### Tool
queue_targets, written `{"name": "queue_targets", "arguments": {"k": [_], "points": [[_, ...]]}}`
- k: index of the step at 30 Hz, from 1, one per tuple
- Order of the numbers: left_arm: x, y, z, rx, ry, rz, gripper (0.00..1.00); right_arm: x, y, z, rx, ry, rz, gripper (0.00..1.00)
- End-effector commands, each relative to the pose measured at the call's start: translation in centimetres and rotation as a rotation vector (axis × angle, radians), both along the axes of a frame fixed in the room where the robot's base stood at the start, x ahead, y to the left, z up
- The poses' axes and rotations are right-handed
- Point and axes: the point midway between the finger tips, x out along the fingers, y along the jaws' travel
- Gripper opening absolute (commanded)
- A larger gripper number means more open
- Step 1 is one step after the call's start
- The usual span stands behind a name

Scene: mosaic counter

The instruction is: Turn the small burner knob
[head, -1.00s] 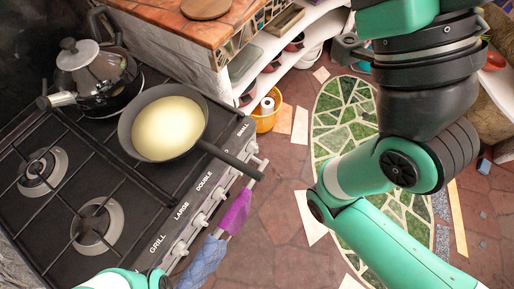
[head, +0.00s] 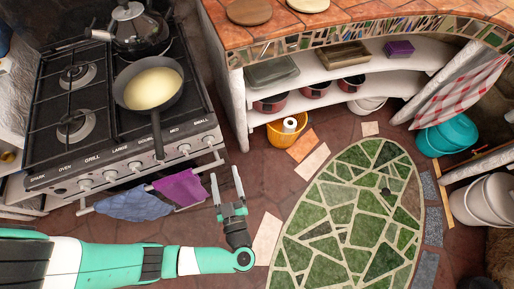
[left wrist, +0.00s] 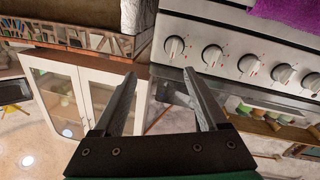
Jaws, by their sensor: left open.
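The small burner knob (head: 209,140) is the last knob at the right end of the stove's front panel, under the label SMALL in the head view. In the left wrist view, the knob nearest the stove's edge (left wrist: 174,46) appears to be the same one; its label cannot be read there. My left gripper (head: 226,172) is open and empty, in front of the stove's right end and apart from the knob. In the left wrist view its fingers (left wrist: 160,73) point towards the panel's edge, with that knob just beyond the right finger. My right gripper is not in view.
A pan (head: 150,101) sits on the stove with its handle over the front edge. A kettle (head: 138,32) stands behind it. A purple cloth (head: 181,188) and a blue cloth (head: 133,204) hang on the front rail. A yellow bucket (head: 287,135) stands right of the stove.

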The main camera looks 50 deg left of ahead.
Motion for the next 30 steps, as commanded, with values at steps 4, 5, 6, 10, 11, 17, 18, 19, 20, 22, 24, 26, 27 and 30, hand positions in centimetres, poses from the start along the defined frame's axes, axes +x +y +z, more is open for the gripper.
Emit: {"name": "queue_targets", "arguments": {"k": [4, 5, 6, 10, 11, 17, 18, 19, 20, 22, 24, 26, 27, 30], "points": [[-2.3, 1.0, -1.2, 0.025, 0.081, 0.061, 0.75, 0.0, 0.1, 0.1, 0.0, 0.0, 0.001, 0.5], [-2.3, 1.0, -1.2, 0.025, 0.081, 0.063, 0.75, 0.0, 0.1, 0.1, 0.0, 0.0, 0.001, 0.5], [-2.2, 1.0, -1.3, 0.024, 0.079, 0.063, 0.75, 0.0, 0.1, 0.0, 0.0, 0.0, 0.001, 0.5], [-1.8, 2.0, -1.3, 0.022, 0.076, 0.065, 0.75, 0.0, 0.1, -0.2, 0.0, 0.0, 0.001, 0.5], [-1.7, 2.4, -1.3, 0.021, 0.075, 0.067, 0.75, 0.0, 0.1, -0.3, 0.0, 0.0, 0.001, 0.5], [-0.1, 6.2, -1.5, 0.019, 0.072, 0.07, 0.75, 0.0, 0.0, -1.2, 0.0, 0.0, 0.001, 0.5], [0.3, 7.0, -1.5, 0.021, 0.072, 0.069, 0.75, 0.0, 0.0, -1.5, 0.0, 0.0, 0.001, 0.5], [0.6, 7.6, -1.5, 0.02, 0.071, 0.069, 0.75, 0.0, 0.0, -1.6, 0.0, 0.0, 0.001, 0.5], [0.8, 8.2, -1.5, 0.019, 0.071, 0.069, 0.75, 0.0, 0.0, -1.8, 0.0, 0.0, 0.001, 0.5], [1.3, 9.4, -1.4, 0.02, 0.071, 0.068, 0.75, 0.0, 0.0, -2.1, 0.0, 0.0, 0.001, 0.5], [1.8, 10.3, -1.4, 0.018, 0.07, 0.066, 0.75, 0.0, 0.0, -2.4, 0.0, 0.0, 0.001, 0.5], [2.1, 10.9, -1.4, 0.019, 0.07, 0.064, 0.75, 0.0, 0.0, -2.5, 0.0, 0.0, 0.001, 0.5], [2.3, 11.2, -1.3, 0.021, 0.071, 0.063, 0.75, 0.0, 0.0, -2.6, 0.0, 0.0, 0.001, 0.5], [2.4, 11.5, -1.2, 0.022, 0.071, 0.061, 0.75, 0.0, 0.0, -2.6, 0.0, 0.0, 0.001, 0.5]]}}
